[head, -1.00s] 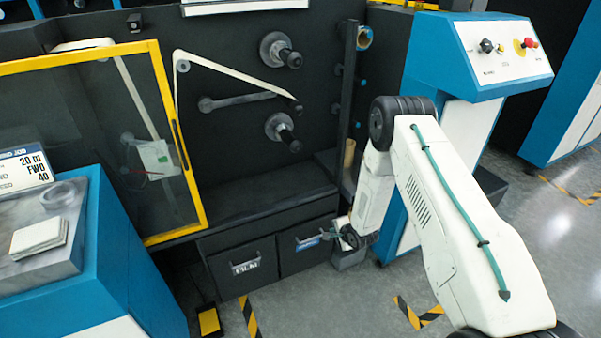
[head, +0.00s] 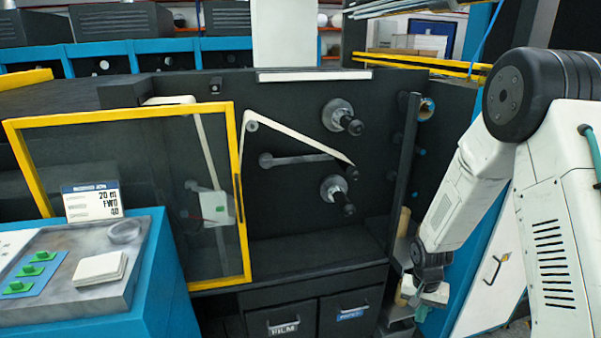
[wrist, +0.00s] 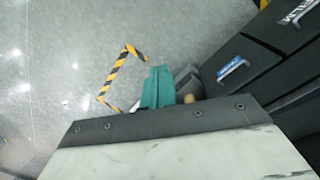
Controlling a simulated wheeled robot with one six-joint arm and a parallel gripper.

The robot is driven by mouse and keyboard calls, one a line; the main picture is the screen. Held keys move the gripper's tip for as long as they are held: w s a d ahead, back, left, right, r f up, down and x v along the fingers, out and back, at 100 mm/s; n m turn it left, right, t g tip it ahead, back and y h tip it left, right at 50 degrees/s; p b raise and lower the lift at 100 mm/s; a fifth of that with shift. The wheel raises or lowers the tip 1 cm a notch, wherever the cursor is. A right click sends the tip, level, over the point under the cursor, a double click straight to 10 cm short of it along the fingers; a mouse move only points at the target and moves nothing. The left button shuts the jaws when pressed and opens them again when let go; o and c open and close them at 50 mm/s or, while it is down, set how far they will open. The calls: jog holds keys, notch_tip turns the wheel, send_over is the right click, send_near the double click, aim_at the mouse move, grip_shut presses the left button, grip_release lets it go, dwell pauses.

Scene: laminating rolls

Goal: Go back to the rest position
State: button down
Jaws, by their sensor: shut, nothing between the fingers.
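My gripper (head: 424,296) hangs at the end of my white arm in the right part of the head view, in front of the machine's right side. It points downward and is small and partly blurred there. In the wrist view its teal fingers (wrist: 158,88) show beyond the dark plate, close together with nothing held, above the grey floor. My arm's large black joint and white link fill the right of the head view.
The machine has a yellow-framed clear guard (head: 243,200), two spindles (head: 343,122) and drawers labelled FILM (head: 283,322) and another with a blue label (head: 350,310). A blue console (head: 165,290) stands at left. Black-yellow floor tape (wrist: 120,70) marks open floor.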

jog(key=s+a+r+n+t, duration=0.1)
jog(key=s+a+r+n, duration=0.1)
jog(key=s+r, duration=1.1)
jog(key=s+a+r+n+t, duration=0.1)
jog(key=s+a+r+n, duration=0.2)
jog(key=s+r, duration=1.1)
jog(key=shift+s+a+r+y, duration=0.3)
jog(key=shift+r+y, duration=0.1)
jog(key=shift+r, duration=4.05)
